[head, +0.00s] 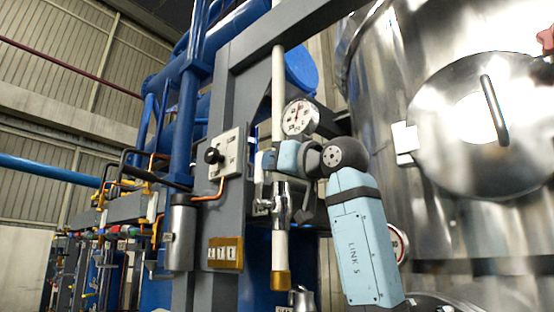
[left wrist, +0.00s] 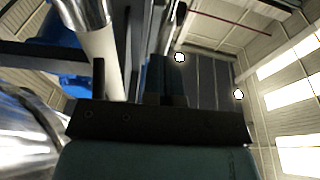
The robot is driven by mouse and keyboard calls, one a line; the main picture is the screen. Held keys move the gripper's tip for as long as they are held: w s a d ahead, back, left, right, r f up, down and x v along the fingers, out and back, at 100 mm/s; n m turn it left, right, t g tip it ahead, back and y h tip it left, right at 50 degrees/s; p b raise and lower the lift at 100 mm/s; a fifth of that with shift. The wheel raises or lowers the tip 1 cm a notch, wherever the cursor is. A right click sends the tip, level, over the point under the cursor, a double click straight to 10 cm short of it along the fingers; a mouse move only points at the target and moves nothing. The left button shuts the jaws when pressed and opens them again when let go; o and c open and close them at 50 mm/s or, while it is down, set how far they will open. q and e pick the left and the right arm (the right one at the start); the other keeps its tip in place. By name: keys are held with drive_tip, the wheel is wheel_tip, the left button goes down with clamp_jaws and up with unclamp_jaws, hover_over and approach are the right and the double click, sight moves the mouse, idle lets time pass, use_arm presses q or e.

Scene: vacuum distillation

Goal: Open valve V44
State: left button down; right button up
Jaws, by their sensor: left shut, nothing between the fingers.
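A chrome valve (head: 281,196) with a small lever sits on a white vertical pipe (head: 279,245) in the middle of the head view. No readable V44 label shows on it. My left gripper (head: 264,164) is at the pipe's height just above the valve, at the end of my light blue arm. Its fingertips are small and partly hidden there. In the left wrist view the gripper (left wrist: 167,78) is shut and empty, and the white pipe (left wrist: 102,48) passes to the left of the fingers. I cannot tell whether the gripper touches the pipe or valve. My right gripper is not in view.
A round gauge (head: 299,118) sits just above my wrist. A control box with a black knob (head: 213,155) is on the grey column (head: 238,100) to the left. A large steel vessel (head: 440,215) with a round hatch fills the right side. Blue pipes stand behind.

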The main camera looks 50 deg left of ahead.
use_arm(q)
drive_tip(key=shift+a+r, duration=0.2)
drive_tip(key=shift+r, duration=0.1)
idle(0.4)
drive_tip(key=b+v, duration=0.3)
drive_tip(key=v, duration=1.1)
drive_tip(key=shift+a, duration=0.1)
